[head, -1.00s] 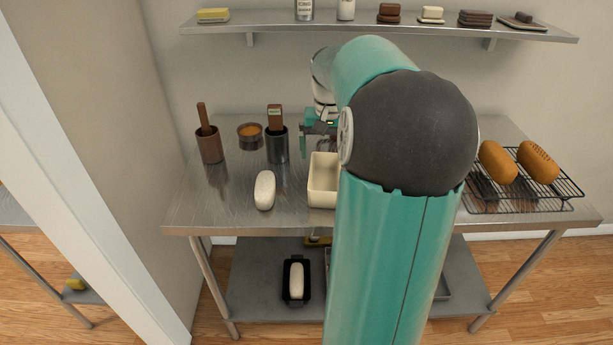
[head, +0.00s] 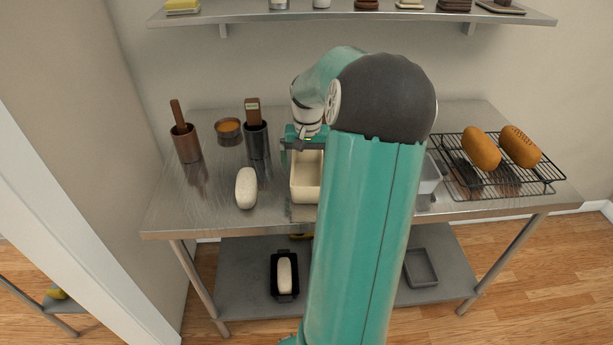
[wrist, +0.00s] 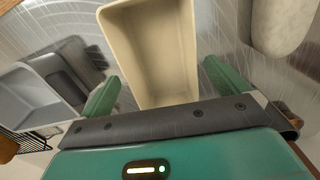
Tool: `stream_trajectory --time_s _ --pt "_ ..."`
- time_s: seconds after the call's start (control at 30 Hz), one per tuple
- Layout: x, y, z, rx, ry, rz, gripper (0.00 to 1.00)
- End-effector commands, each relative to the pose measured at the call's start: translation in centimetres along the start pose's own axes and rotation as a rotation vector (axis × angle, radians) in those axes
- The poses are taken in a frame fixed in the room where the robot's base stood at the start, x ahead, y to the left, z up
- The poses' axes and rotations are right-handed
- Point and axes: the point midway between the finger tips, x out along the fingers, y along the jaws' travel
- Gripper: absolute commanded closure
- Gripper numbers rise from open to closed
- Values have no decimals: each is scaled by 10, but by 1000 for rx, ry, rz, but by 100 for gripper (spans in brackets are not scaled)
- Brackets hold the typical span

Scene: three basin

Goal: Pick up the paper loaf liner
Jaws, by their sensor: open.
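The paper loaf liner appears to be the cream, open-topped rectangular box (head: 305,188) on the steel table, right of a pale loaf; my arm hides part of its right side. In the wrist view the empty liner (wrist: 160,50) stretches away from between my fingers. My gripper (head: 303,141) is at the liner's far end in the head view. The wrist view shows my gripper (wrist: 162,87) open, with one green finger on each side of the liner's near end. I cannot tell whether the fingers touch it.
The pale loaf (head: 246,188) lies left of the liner. A grey tin (head: 430,178) stands to the right, partly behind my arm. A wire rack (head: 500,180) holds two brown loaves. Two utensil holders (head: 186,145) (head: 257,143) and an orange-filled bowl (head: 228,129) stand at the back left.

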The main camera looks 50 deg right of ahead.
Motion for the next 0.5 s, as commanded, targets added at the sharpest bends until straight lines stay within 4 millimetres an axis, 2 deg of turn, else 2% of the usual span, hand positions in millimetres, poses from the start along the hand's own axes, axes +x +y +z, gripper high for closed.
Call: stream_trajectory --time_s 0.13,0.33,0.5 --pt "13 0 -2 -2 -2 0 0" --pt "44 -2 -6 -3 -4 0 0" --pt "54 -2 -7 -5 1 1 0"
